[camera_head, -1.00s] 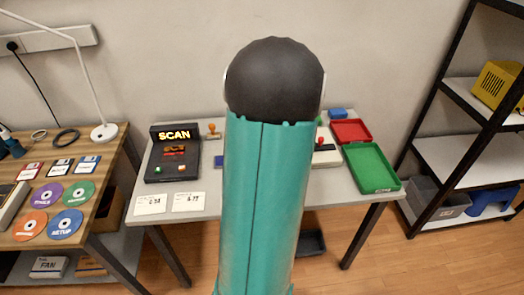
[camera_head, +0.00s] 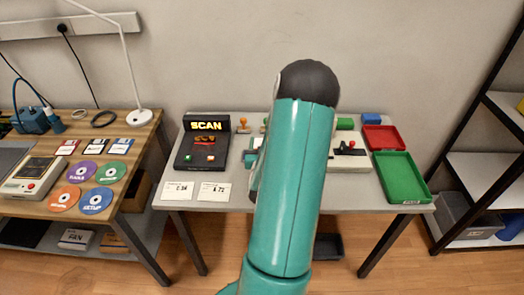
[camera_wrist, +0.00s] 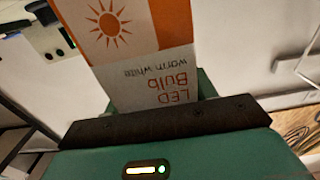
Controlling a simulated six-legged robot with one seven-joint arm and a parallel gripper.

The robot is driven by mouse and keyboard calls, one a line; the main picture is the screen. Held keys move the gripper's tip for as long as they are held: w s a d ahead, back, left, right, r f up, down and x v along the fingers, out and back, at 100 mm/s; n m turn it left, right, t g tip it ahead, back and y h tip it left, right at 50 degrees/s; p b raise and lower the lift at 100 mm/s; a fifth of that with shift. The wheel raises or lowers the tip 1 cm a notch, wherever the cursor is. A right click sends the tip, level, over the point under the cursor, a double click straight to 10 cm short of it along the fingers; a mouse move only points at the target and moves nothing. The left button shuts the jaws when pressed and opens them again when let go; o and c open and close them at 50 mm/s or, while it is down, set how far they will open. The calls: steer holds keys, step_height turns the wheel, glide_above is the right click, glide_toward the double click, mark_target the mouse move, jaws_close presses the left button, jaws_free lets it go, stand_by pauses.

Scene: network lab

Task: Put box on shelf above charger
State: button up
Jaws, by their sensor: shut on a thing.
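The box (camera_wrist: 140,62) is white and orange with a sun print and the words "LED Bulb warm white", upside down in the wrist view. My gripper (camera_wrist: 160,118) is shut on it, and the box extends up out of the picture. In the head view my teal arm covers the middle of the table, and the box cannot be made out there. A black shelf rack (camera_head: 485,158) stands at the right edge, only partly in view. I cannot identify a charger for sure; a blue device (camera_head: 32,120) with a cable sits on the left wooden table.
The grey table (camera_head: 340,196) holds a scan console (camera_head: 203,143), a red tray (camera_head: 384,138) and a green tray (camera_head: 402,178). The wooden table (camera_head: 140,142) holds several discs and a lamp (camera_head: 140,117). Floor shows between the grey table and the rack.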

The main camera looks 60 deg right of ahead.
steer(key=shift+w+f, duration=0.15)
steer(key=shift+f, duration=0.75)
steer(key=shift+w+f, duration=0.1)
steer(key=shift+f, duration=0.8)
steer(key=shift+f, duration=0.1)
steer(key=o, duration=1)
